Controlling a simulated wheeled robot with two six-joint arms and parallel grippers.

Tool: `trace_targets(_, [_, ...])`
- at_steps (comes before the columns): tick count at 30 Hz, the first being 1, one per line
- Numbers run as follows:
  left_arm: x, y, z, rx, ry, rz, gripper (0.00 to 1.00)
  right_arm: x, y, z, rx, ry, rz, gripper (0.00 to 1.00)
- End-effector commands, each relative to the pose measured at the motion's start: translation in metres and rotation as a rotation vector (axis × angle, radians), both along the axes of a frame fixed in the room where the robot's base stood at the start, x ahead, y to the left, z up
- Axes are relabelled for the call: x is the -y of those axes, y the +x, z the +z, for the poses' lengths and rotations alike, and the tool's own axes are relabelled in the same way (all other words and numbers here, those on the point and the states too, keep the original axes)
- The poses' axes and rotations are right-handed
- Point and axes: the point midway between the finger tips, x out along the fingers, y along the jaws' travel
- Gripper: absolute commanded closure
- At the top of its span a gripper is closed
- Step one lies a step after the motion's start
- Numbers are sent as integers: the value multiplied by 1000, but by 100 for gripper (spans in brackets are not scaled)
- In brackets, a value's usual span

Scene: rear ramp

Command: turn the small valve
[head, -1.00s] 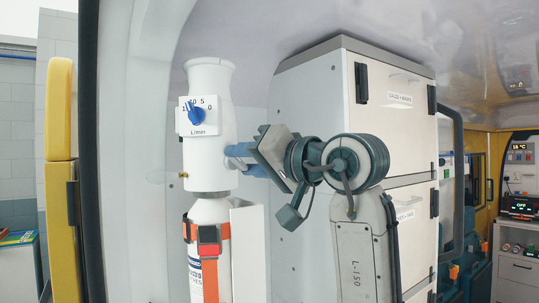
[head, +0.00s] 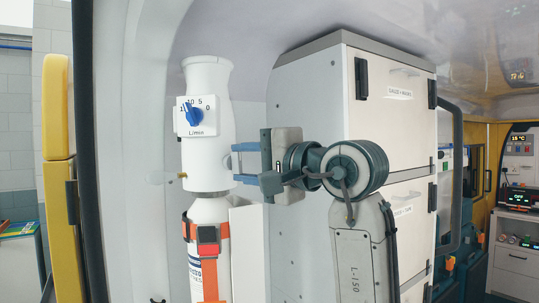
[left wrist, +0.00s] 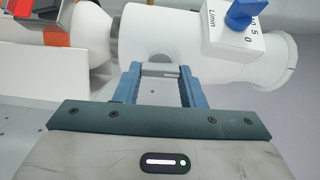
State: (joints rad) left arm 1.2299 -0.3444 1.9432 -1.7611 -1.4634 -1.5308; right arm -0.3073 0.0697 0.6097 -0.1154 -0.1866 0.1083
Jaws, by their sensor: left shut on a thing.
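A white cylinder head (head: 207,150) stands upright on a bottle, with a blue dial knob (head: 193,116) marked "L/min" on its front. My left gripper (head: 235,163) reaches its right side from the right, with its two blue fingers one above the other. In the left wrist view, the fingers (left wrist: 160,74) are shut on a small light grey piece, seemingly the small valve (left wrist: 160,69), at the side of the white body. The blue knob also shows there (left wrist: 240,12), clear of the fingers. My right gripper is not in view.
An orange strap with a red buckle (head: 208,240) holds the bottle (head: 207,212) below. A tall white cabinet (head: 310,110) stands close behind my left arm. A yellow padded post (head: 57,110) is at the far left.

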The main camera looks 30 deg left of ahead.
Motion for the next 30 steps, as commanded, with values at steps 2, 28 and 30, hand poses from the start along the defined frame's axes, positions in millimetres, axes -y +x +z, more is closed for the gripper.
trace_targets(2, [0, 0, 5, -21, 13, -1, 86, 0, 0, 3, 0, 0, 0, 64])
trace_targets(28, [0, 0, 3, -62, 14, -1, 42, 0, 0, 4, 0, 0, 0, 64])
trace_targets(30, [0, 0, 2, -62, 13, -1, 42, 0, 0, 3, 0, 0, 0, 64])
